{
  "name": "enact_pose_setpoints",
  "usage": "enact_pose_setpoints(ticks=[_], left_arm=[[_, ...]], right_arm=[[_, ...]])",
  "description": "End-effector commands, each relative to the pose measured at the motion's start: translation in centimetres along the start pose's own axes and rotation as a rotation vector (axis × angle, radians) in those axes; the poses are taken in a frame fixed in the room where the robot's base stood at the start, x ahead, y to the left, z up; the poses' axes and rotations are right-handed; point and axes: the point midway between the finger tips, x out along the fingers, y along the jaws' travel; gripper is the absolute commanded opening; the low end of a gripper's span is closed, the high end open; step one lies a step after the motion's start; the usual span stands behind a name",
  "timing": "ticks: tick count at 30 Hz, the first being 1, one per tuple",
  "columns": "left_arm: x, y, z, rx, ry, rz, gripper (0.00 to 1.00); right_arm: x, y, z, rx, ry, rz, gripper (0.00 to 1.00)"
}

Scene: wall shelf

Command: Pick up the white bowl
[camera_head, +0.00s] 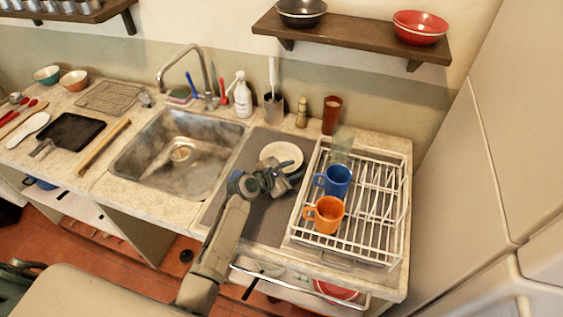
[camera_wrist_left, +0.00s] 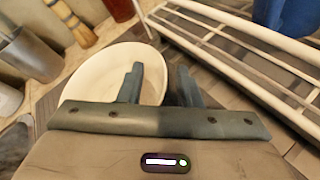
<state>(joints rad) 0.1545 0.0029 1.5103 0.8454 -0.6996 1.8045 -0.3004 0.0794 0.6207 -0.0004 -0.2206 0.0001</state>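The white bowl (camera_head: 283,154) sits on the grey drying mat between the sink and the dish rack. In the left wrist view the bowl (camera_wrist_left: 105,72) lies just beyond the fingers, its right rim close to them. My left gripper (camera_head: 283,178) is at the near side of the bowl. One finger overlaps the bowl's inside in the picture, and the other is to the right of the rim. I cannot tell whether they touch it. My right gripper is not in view.
A white wire dish rack (camera_head: 376,241) stands right of the bowl, holding a blue mug (camera_head: 336,181) and an orange mug (camera_head: 325,214). Behind stand a utensil holder (camera_head: 273,108), a brush (camera_head: 302,112) and a brown-red cup (camera_head: 331,115). The sink (camera_head: 172,160) is left.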

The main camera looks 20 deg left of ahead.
Motion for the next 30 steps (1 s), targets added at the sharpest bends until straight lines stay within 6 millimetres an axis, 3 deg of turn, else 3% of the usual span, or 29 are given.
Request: enact_pose_setpoints(ticks=[3, 7, 8, 20, 30], left_arm=[[0.0, 0.0, 0.0, 0.000, 0.000, 0.000, 0.28], [0.0, 0.0, 0.0, 0.000, 0.000, 0.000, 0.02], [0.0, 0.0, 0.0, 0.000, 0.000, 0.000, 0.00], [-0.1, 0.1, 0.2, 0.000, -0.001, 0.000, 0.00], [-1.6, 1.2, 3.0, 0.004, -0.003, 0.001, 0.00]], right_arm=[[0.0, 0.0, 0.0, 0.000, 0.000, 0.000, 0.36], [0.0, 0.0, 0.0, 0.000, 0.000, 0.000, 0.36], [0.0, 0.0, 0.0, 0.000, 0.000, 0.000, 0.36], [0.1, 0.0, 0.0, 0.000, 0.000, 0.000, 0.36], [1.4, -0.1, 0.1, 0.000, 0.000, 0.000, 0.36]])
